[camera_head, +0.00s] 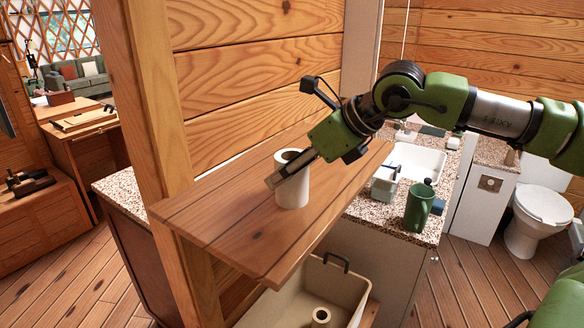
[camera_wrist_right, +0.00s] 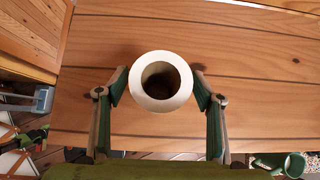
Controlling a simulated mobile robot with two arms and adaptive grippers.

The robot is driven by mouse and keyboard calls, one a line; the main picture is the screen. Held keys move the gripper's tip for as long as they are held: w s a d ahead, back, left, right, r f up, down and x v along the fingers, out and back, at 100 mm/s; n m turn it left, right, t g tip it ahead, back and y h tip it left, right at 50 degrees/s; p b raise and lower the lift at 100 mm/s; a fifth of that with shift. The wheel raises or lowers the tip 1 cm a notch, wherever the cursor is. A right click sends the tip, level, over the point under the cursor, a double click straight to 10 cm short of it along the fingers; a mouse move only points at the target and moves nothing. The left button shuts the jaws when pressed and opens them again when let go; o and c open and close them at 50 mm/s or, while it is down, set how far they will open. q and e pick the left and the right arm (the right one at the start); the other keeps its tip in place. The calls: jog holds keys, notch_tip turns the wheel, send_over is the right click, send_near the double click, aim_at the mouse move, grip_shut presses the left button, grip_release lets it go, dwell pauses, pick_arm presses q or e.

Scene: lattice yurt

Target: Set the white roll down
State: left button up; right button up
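The white roll (camera_head: 292,188) stands upright at the wooden shelf (camera_head: 235,222), with its hollow core facing up. Its lower end appears at the shelf's surface; I cannot tell whether it bears on it fully. In the right wrist view the roll (camera_wrist_right: 161,82) is seen from above, between the fingertips of the right gripper (camera_wrist_right: 160,85), over the shelf's planks (camera_wrist_right: 260,80). My left gripper is not in view.
The shelf is otherwise bare, with a wooden wall (camera_head: 250,70) behind and a post (camera_head: 160,120) at left. Below stands a beige bin (camera_head: 345,290) with a small roll-like piece (camera_head: 321,317) inside. A green mug (camera_head: 419,207) and a sink (camera_head: 418,162) are to the right.

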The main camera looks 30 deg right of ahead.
jog(key=shift+r, duration=0.1)
jog(key=shift+r+p, duration=0.15)
jog(key=shift+p, duration=0.15)
jog(key=shift+s+d+r, duration=0.1)
jog(key=shift+s+r, duration=0.05)
jog(key=b+v, duration=0.3)
jog(key=v, duration=0.8)
jog(key=shift+s+r, duration=0.2)
